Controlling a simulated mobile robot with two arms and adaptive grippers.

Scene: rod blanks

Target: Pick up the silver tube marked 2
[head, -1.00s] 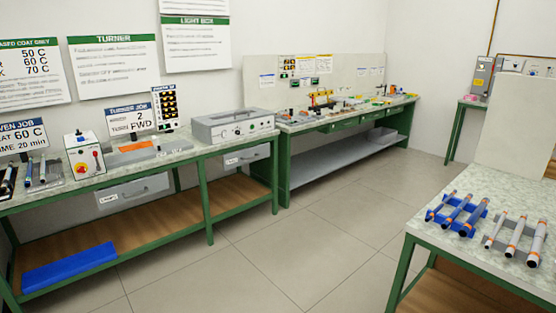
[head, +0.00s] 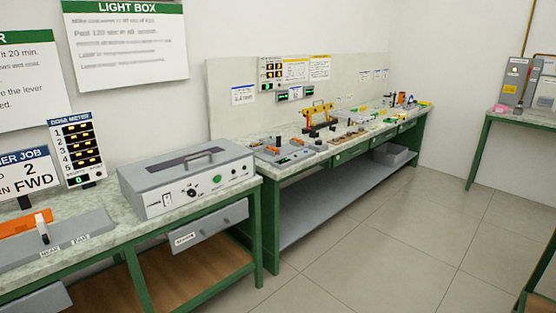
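No silver tube marked 2 can be made out in the head view now. The table that held several tubes on the right has almost left the picture; only a dark green and brown edge of it (head: 541,275) shows at the lower right. Neither of my grippers is in view.
A bench with a grey light box (head: 187,178) and a lever unit (head: 60,245) runs along the left. A longer bench with a grey lower shelf (head: 335,207) stands behind it. Another green-legged table (head: 478,150) is at the far right. The tiled floor (head: 400,240) is clear.

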